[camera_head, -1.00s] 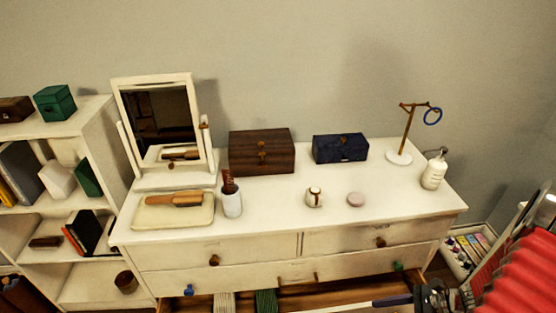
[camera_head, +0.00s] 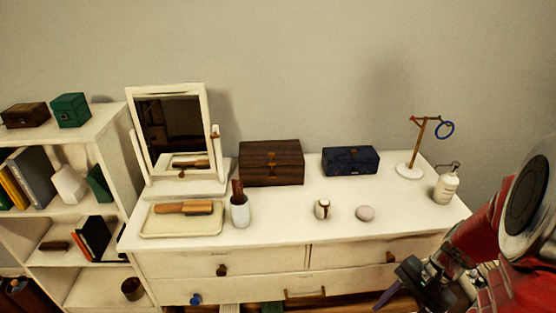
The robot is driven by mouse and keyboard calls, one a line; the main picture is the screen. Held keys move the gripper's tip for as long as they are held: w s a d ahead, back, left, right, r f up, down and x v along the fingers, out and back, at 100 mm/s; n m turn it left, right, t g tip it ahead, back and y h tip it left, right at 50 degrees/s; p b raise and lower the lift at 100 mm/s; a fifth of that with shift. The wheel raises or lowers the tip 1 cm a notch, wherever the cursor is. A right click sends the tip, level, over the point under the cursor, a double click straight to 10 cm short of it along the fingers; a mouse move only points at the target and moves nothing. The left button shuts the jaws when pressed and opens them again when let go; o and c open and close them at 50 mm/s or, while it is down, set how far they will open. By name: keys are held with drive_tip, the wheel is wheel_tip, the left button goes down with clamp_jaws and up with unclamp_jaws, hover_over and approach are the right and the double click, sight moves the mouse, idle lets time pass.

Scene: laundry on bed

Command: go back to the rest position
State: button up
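My gripper (camera_head: 408,280) is at the lower right, in front of the dresser's right end, with my red arm behind it. It is dark and partly cut by the frame's edge. A thin purple piece (camera_head: 388,297) points down-left from beside it; I cannot tell whether it is held. The fingers are too unclear to show whether they are open or shut.
The white dresser (camera_head: 285,224) holds a mirror (camera_head: 168,125), a tray (camera_head: 160,225), a brown box (camera_head: 271,163), a blue box (camera_head: 350,160), a ring stand (camera_head: 410,170) and a pump bottle (camera_head: 446,186). An open drawer shows below. A shelf (camera_head: 85,135) stands left.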

drive_tip(key=s+a+r+n+t+h, duration=0.1)
drive_tip(key=a+r+n+t+h, duration=0.1)
drive_tip(key=a+r+n, duration=0.4)
drive_tip(key=s+a+r+n+t+h, duration=0.1)
drive_tip(key=a+r+n+t+h, duration=0.2)
drive_tip(key=a+r, duration=0.5)
wheel_tip(320, 180, up, 8)
drive_tip(key=n+t, duration=0.1)
drive_tip(key=n, duration=0.1)
drive_tip(key=shift+s+n+t, duration=0.15)
drive_tip(key=shift+n+t, duration=0.15)
drive_tip(key=shift+n, duration=0.1)
idle(0.9)
